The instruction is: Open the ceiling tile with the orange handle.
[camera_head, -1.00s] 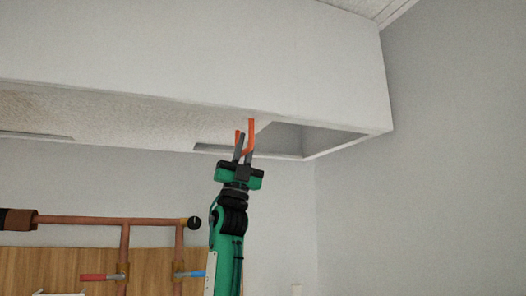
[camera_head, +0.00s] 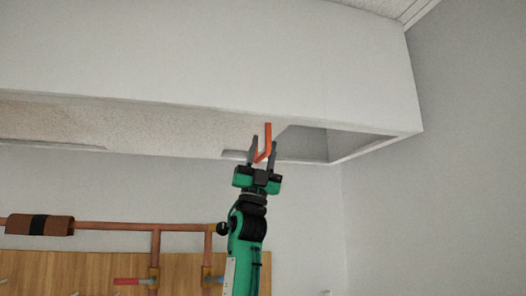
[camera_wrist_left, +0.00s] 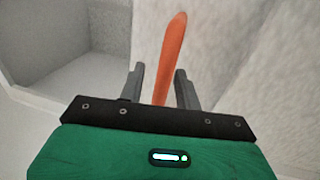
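The orange handle (camera_head: 268,137) is a bent bar below the white boxed ceiling's underside, at the left edge of a rectangular opening. The speckled ceiling tile surface (camera_wrist_left: 235,45) lies beside the handle in the left wrist view. My left gripper (camera_head: 263,149), on a green arm, is raised to the handle. Its two grey fingers are spread, one on each side of the handle. In the left wrist view the orange handle (camera_wrist_left: 170,55) runs between the fingers (camera_wrist_left: 158,88), with gaps showing at its sides. My right gripper is not in view.
The grey recess of the opening (camera_head: 303,143) shows to the right of the handle. Copper pipes (camera_head: 130,226) with a red lever (camera_head: 130,281) run along the wall below left, before a wooden panel (camera_head: 75,270). The right wall (camera_head: 465,170) is bare.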

